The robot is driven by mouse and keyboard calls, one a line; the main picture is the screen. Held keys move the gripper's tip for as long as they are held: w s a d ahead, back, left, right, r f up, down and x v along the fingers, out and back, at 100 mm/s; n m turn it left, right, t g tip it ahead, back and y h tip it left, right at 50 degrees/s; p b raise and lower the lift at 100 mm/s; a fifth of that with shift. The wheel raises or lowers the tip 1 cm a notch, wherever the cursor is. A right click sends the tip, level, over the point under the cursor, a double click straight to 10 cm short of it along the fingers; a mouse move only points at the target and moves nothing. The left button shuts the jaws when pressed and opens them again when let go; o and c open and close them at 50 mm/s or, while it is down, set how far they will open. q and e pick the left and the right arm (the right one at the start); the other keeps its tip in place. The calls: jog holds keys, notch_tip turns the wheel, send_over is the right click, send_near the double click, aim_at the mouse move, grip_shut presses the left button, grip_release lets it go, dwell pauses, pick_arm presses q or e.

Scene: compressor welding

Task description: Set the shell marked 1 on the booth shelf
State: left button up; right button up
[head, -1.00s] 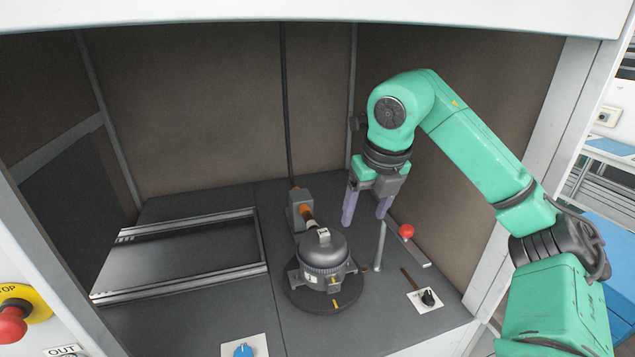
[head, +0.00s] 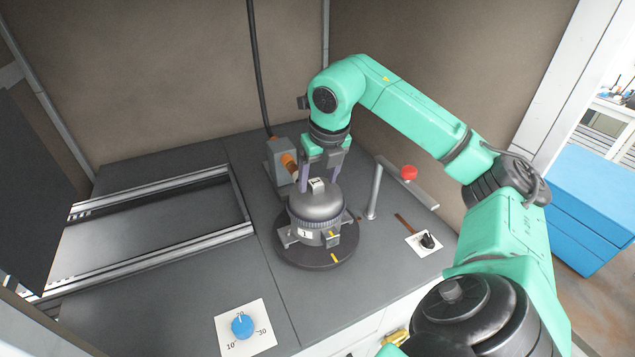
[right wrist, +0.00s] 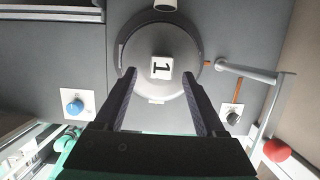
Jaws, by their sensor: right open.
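The dark grey shell (head: 316,210) marked 1 stands upright on a round dark turntable (head: 289,258) in the booth. It has a white 1 tag on its top and another on its side. In the right wrist view the shell (right wrist: 160,45) lies between the fingers. My right gripper (head: 319,176) is open, pointing down at the top of the shell, its fingertips partly hidden behind it. Its two fingers also show apart in the right wrist view (right wrist: 158,80); contact cannot be told. My left gripper is out of view.
A metal rail frame (head: 203,239) lies left of the turntable. A grey torch holder with an orange part (head: 289,161) stands close behind the shell. A post (head: 374,192) and red-knobbed lever (head: 408,173) stand to the right. A blue dial (head: 242,326) is in front.

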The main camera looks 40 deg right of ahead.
jog(key=shift+f, duration=0.55)
jog(key=shift+d+f, duration=0.1)
jog(key=shift+f, duration=0.1)
jog(key=shift+c, duration=0.6)
grip_shut()
